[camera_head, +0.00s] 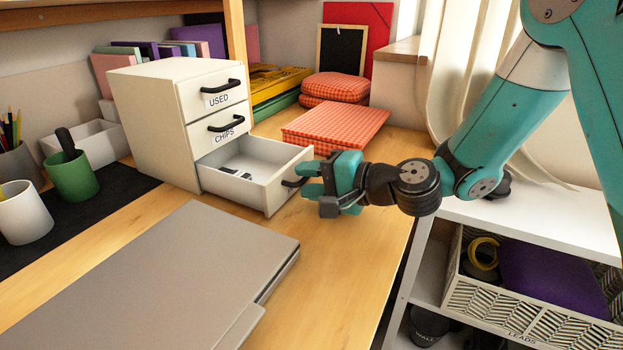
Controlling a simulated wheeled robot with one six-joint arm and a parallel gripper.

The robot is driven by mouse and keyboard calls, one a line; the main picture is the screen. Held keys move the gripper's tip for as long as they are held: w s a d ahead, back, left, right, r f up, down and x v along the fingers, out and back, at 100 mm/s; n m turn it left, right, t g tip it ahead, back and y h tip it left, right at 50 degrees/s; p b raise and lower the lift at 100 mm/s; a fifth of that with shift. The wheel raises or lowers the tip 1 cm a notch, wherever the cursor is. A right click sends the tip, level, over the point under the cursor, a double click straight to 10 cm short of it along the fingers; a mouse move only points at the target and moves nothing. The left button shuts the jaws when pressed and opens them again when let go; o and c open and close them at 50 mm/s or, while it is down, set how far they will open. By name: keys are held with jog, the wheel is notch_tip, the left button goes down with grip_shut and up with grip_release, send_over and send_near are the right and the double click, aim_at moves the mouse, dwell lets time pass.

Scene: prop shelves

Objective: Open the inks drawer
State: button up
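A white cabinet (150,112) with three drawers stands on the wooden desk. The top drawer (219,96) is labelled USED and is shut. The middle drawer (222,128) is labelled CHIPS and is also shut. The bottom drawer (287,182) is pulled far out and holds a few small dark items (236,173); its front label cannot be read from here. My teal gripper (306,187) is at the front of this drawer, with its fingers at the black handle (292,183). The fingers partly hide the handle, and whether they are closed on it is unclear.
A grey closed laptop-like slab (160,275) lies in front of the cabinet. Green (73,176) and white (25,212) cups stand at left. A white shelf with a LEADS basket (520,325) is at right.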

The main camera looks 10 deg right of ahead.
jog(key=b+v, duration=0.1)
jog(key=v, duration=0.2)
jog(key=b+v, duration=0.1)
jog(key=v, duration=0.2)
jog(key=b+v, duration=0.1)
jog(key=v, duration=0.2)
jog(key=shift+s+d+f, duration=0.15)
jog(key=shift+d+f, duration=0.15)
jog(key=shift+d, duration=0.05)
jog(key=shift+s+d+b, duration=0.2)
jog(key=shift+d+b, duration=0.1)
jog(key=shift+b, duration=0.55)
jog(key=b+v, duration=0.2)
jog(key=v, duration=0.1)
jog(key=b+v, duration=0.2)
jog(key=v, duration=0.1)
jog(key=shift+d+r, duration=0.1)
jog(key=shift+r, duration=0.15)
jog(key=shift+s+d+r, duration=0.2)
jog(key=shift+s+d, duration=0.1)
jog(key=shift+a, duration=0.1)
